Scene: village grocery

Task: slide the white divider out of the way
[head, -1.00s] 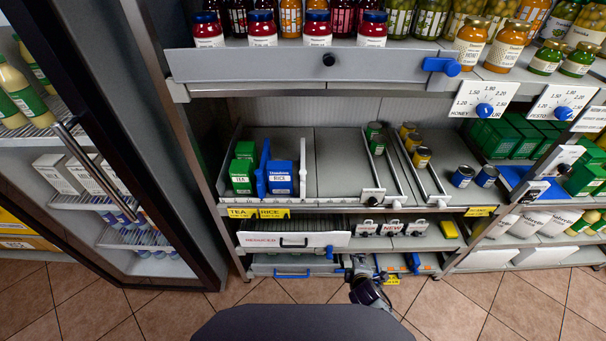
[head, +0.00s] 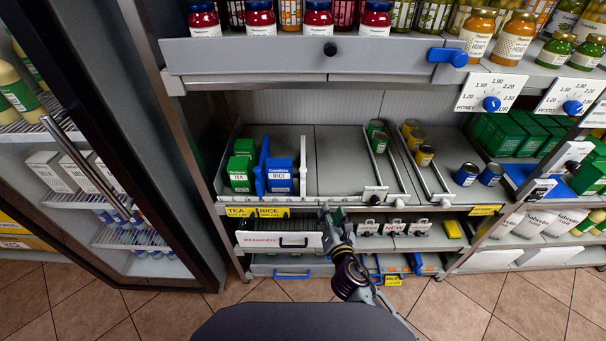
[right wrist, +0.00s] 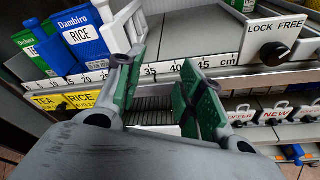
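A white divider (head: 391,173) runs front to back on the middle shelf. The knob's setting is hard to tell. A second pale divider (head: 427,176) stands to its right. My right gripper (head: 334,211) is in front of the shelf's front edge, left of and apart from the plate. In the right wrist view the gripper (right wrist: 156,68) is open, with nothing between its green-padded fingers. My left gripper is not in view.
A blue divider (head: 262,167) stands between tea boxes (head: 240,173) and a blue rice box (head: 280,175) on the left. Bare shelf (head: 337,165) lies between the rice and the white divider. Green cans (head: 377,137) stand against the white divider. A ruler strip (right wrist: 165,68) edges the shelf.

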